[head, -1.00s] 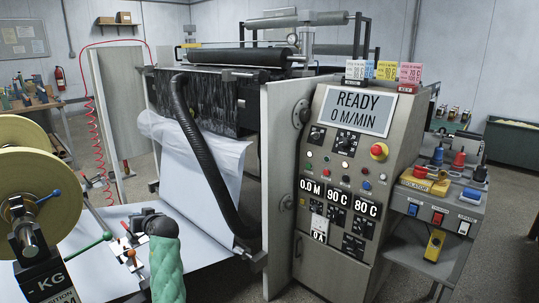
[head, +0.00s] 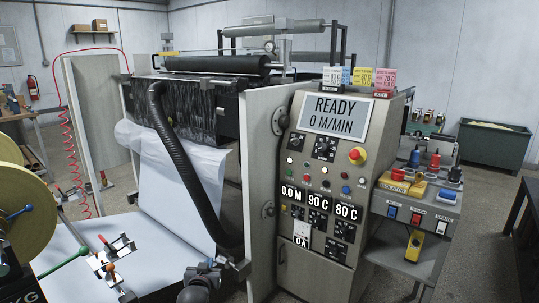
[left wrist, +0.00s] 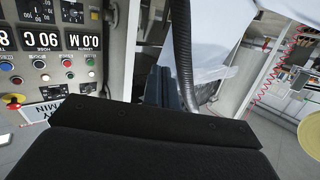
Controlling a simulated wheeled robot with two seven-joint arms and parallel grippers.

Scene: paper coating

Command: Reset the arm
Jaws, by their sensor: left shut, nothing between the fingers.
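My left gripper (head: 208,270) is low in the head view, in front of the coating machine and near the right edge of the white sheet surface. It is small and dark there, and its arm is mostly out of frame below. In the left wrist view its dark fingers (left wrist: 165,88) are together and hold nothing. The black wrist body fills the lower middle of that view. My right gripper is in neither view.
The control cabinet (head: 325,190) reads READY and stands right of the gripper. A black hose (head: 185,155) hangs over the white paper (head: 175,185). Yellow reels (head: 25,215) stand at left. A side shelf with switches (head: 412,210) juts out at right.

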